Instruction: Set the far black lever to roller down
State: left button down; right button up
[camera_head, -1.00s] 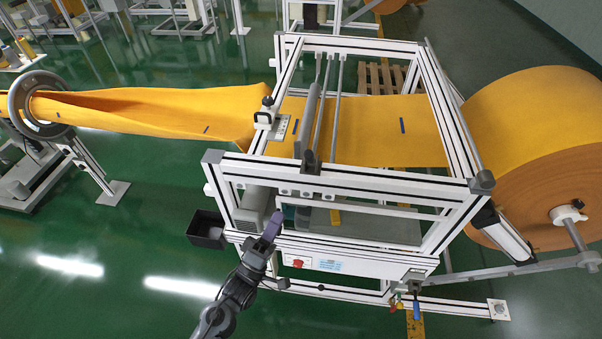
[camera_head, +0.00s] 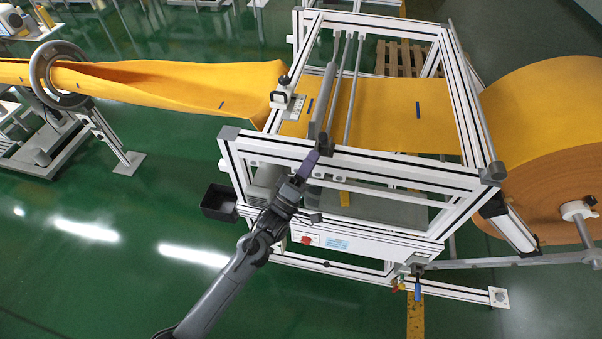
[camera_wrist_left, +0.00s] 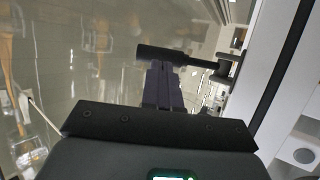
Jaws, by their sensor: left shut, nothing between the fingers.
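My left gripper (camera_head: 311,160) is shut and empty, with purple-grey fingers, at the near top rail of the white frame in the head view. In the left wrist view, its fingertips (camera_wrist_left: 164,66) are at a black lever handle (camera_wrist_left: 178,56), which lies crosswise just beyond them; I cannot tell whether they touch. The handle joins a dark pivot near the white frame at right. In the head view a dark fitting (camera_head: 324,141) is beside the fingertips, at the near end of the grey roller (camera_head: 329,93). Which lever this is stays unclear. My right gripper is not in view.
Orange felt (camera_head: 385,112) runs through the white frame (camera_head: 370,170) from the large roll (camera_head: 550,120) to the ring (camera_head: 60,75). A black bin (camera_head: 219,203) hangs at the frame's left. A red button (camera_head: 307,240) is on the front panel. Green floor is clear in front.

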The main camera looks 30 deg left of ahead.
aim_at(324, 140)
pick_arm(q)
jog(key=shift+x, duration=1.2)
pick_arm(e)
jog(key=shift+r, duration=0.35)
